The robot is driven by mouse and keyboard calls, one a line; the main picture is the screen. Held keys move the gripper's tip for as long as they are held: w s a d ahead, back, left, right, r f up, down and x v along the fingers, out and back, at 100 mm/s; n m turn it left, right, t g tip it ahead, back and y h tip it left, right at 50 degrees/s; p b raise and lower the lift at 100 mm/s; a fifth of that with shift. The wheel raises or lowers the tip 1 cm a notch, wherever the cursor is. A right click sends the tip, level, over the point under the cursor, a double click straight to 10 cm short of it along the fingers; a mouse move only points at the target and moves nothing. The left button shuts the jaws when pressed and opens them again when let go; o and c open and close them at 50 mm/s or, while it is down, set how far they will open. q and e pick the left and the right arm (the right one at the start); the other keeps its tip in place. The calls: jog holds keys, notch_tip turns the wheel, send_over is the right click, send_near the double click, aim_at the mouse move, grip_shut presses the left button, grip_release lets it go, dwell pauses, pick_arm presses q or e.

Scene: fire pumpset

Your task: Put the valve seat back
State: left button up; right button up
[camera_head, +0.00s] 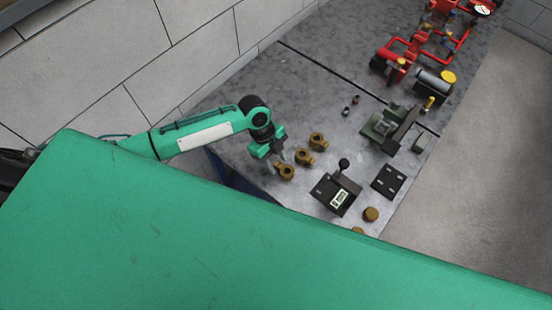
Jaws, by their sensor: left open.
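Three brass ring-like parts lie in a slanting row on the grey table: one at the far end (317,141), one in the middle (304,157) and one nearest me (286,173). I cannot tell which brass part is the valve seat. My left gripper (277,164) is open, with its fingers pointing down right at the nearest brass part. Whether the fingers touch it is too small to tell. A round brass piece (371,214) lies farther right, and another (358,230) is partly hidden by my green body. My right gripper is not in view.
A black block with a knob and a label (336,194) stands right of the row. A dark plate with holes (388,181) and a green-grey vise-like fixture (391,128) are beyond it. Red pump equipment (408,50) fills the far end. A tiled wall runs along the left.

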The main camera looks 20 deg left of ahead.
pick_arm(q)
jog(key=b+v, duration=0.3)
jog(key=v, duration=0.9)
jog(key=shift+f, duration=0.1)
